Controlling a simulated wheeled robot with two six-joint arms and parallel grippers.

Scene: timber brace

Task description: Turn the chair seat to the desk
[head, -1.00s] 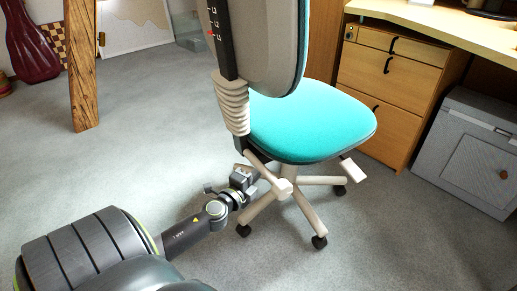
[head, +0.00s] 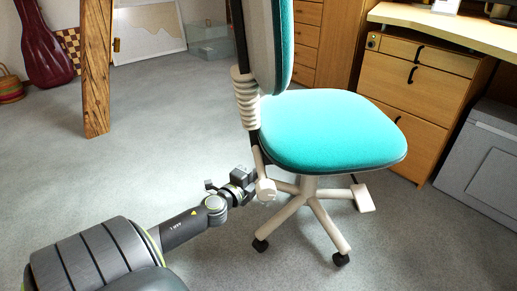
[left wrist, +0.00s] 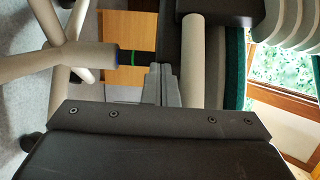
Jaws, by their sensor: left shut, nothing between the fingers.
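The office chair's turquoise seat (head: 330,130) points right, with the drawer side of the desk (head: 450,28) behind and to its right. Its backrest (head: 283,45) stands at the seat's left, seen nearly edge-on. The pale base (head: 325,222) stands on the floor on castors. My left gripper (head: 246,176) is low at the left of the chair, by the pale bar and knob below the backrest. In the left wrist view its fingers (left wrist: 168,82) are shut and empty, close beside a pale post (left wrist: 192,60); contact is unclear. My right gripper is out of view.
A wooden drawer unit (head: 418,95) is under the desk, with a grey cabinet (head: 485,160) at the right. A wooden post (head: 96,75) and a red instrument case (head: 45,45) are at the left. The floor (head: 165,130) left of the chair is clear.

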